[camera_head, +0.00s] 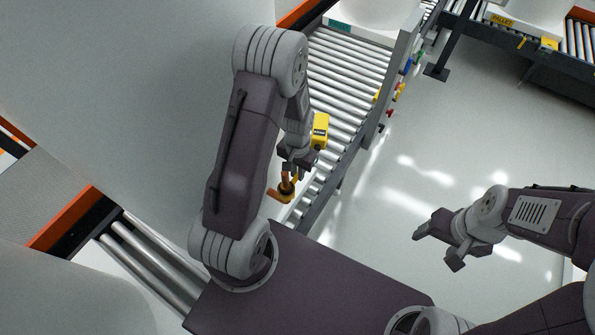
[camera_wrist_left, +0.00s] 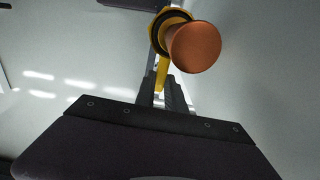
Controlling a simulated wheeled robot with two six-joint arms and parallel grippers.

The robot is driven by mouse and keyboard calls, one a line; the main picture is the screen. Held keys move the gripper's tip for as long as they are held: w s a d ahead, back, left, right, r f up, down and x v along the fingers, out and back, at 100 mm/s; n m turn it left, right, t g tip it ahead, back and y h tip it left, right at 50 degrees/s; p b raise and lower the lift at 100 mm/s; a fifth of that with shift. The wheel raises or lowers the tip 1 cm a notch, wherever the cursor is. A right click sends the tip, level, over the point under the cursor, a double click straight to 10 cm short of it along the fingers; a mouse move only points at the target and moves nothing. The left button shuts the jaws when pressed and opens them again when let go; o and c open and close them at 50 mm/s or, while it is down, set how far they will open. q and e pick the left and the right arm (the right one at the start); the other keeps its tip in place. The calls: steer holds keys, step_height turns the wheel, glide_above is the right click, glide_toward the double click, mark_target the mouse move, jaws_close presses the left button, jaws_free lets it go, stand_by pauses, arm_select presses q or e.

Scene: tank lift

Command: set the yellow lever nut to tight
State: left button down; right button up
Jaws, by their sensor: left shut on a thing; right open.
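The yellow lever nut (camera_head: 285,194) shows in the head view just below my left gripper (camera_head: 289,170), beside the roller conveyor. In the left wrist view the nut's yellow ring (camera_wrist_left: 160,32) sits around a copper-coloured round end (camera_wrist_left: 197,47). Its yellow lever (camera_wrist_left: 162,72) reaches down between the fingers of my left gripper (camera_wrist_left: 165,92), which is shut on it. The fingers hide the lever's lower end. My right gripper (camera_head: 438,248) is open and empty over the bare floor, far from the nut.
The roller conveyor (camera_head: 345,72) runs along behind my left arm, with a yellow box (camera_head: 320,130) near its edge. Small coloured fittings (camera_head: 399,90) line its right side. Another conveyor (camera_head: 575,40) stands at the upper right. The floor (camera_head: 440,150) between them is clear.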

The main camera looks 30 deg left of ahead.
arm_select(q)
steer(key=shift+w+d, duration=0.1)
steer(key=shift+s+d+m+p, duration=0.1)
steer(key=shift+s+d+m, duration=0.6)
steer(key=shift+m, duration=1.15)
steer(key=shift+s+d+m+p, duration=0.15)
steer(key=shift+s+d+m, duration=0.25)
steer(key=shift+d+m, duration=1.05)
steer(key=shift+s+d+m+p, duration=0.1)
steer(key=shift+s+d+m, duration=0.35)
steer(key=shift+m, duration=1.85)
steer(key=shift+s+a, duration=0.1)
steer(key=shift+s, duration=0.05)
steer(key=c, duration=1.4)
jaws_free()
